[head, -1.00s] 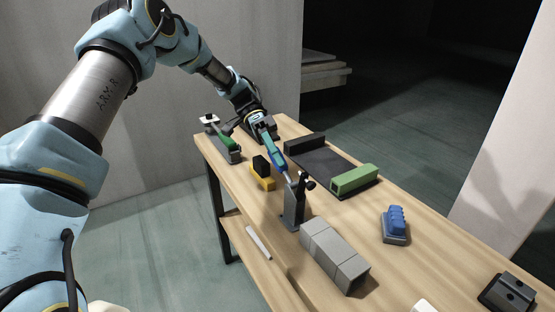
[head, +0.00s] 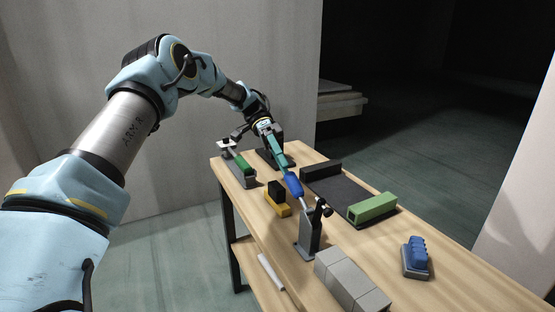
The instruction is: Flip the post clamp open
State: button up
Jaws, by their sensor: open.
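The post clamp (head: 309,238) is a grey upright post on a small base near the table's front edge, with a dark knob at its top. Its lever has a blue grip (head: 293,186) on a thin silver rod and slants up and away from the post toward the back left. My gripper (head: 283,168) reaches in from the back left with its teal fingers open, the tips at the upper end of the blue grip. The fingers cover that end, so I cannot tell whether they touch it. Nothing is held.
A green-handled clamp (head: 243,167) stands at the table's far left. A yellow-and-black piece (head: 276,201) lies left of the lever. A dark mat (head: 336,192) with a green block (head: 372,207) is behind. Grey blocks (head: 347,284) stand in front; a blue ribbed piece (head: 416,258) sits right.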

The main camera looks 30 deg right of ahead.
jog(key=shift+b+v, duration=0.35)
jog(key=shift+v, duration=1.8)
jog(key=w+a+f+n+t+h, duration=0.15)
jog(key=a+n+t, duration=0.25)
jog(key=a+n, duration=0.5)
jog(key=w+a+f+n+t, duration=0.15)
jog(key=a+n+t, duration=0.35)
jog(key=a, duration=0.9)
jog(key=s+a+f+n+t, duration=0.1)
jog(key=s+a+n, duration=0.3)
jog(key=a, duration=0.5)
jog(key=s+a+n+t, duration=0.3)
jog(key=s+a+n, duration=0.1)
jog(key=a, duration=0.6)
jog(key=shift+s+f+t+y, duration=0.35)
jog(key=shift+s+f+t, duration=0.05)
jog(key=shift+s, duration=0.25)
